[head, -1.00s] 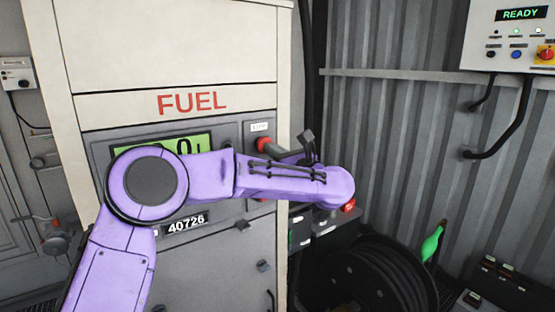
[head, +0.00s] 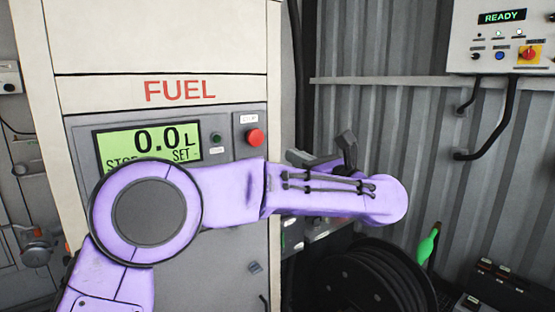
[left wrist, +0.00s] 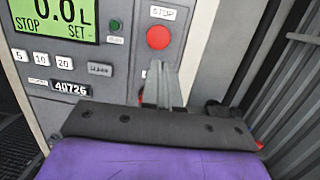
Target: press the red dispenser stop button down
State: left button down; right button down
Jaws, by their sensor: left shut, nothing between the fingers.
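The red stop button (head: 255,137) sits on the grey dispenser panel, right of the green display (head: 150,148) reading 0.0 L and STOP. A label above it reads STOP. The button also shows in the left wrist view (left wrist: 158,37), raised and uncovered. My left gripper (head: 346,148) is to the right of the button in the head view, apart from it. In the left wrist view its fingers (left wrist: 163,84) are shut and empty, with the tips just below the button in the picture. I cannot tell their depth gap to the panel. My right gripper is out of view.
A small green button (head: 217,138) sits between display and stop button. A control box (head: 512,38) reading READY hangs at the upper right. A black hose reel (head: 375,280) and green nozzle (head: 428,245) are at the lower right. Corrugated wall stands behind.

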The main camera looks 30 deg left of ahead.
pick_arm(q)
jog(key=v, duration=0.2)
jog(key=shift+s+d+f, duration=0.1)
jog(key=shift+s+d, duration=0.05)
jog(key=shift+d, duration=0.1)
jog(key=shift+a, duration=0.1)
